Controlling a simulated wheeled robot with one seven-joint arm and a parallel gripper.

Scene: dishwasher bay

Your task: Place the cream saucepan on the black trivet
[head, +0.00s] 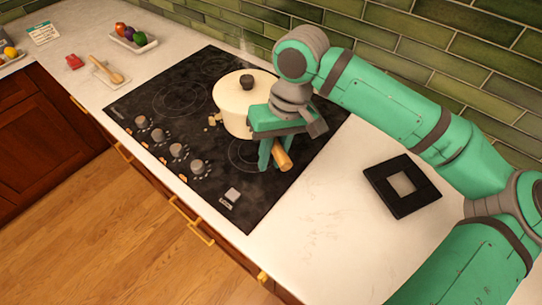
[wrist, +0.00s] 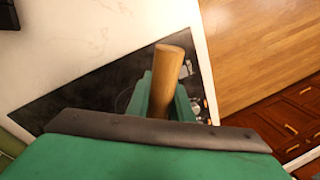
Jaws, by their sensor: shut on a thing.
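The cream saucepan (head: 235,104) stands on the black cooktop in the head view, with a cream lid and a dark knob on top. Its wooden handle (head: 281,155) points toward the front right. My gripper (head: 272,155) is shut on the handle, its green fingers on either side of it. In the wrist view the handle (wrist: 167,75) sticks out between the fingers, and the pan body is hidden. The black trivet (head: 402,186), a square with a square hole, lies on the white counter right of the cooktop, apart from the pan.
The black cooktop (head: 180,98) has several knobs along its front left. A white tray with small vegetables (head: 134,38), a wooden spoon (head: 109,73) and a red item (head: 74,62) lie at the far left. Counter around the trivet is clear; a green tile wall stands behind.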

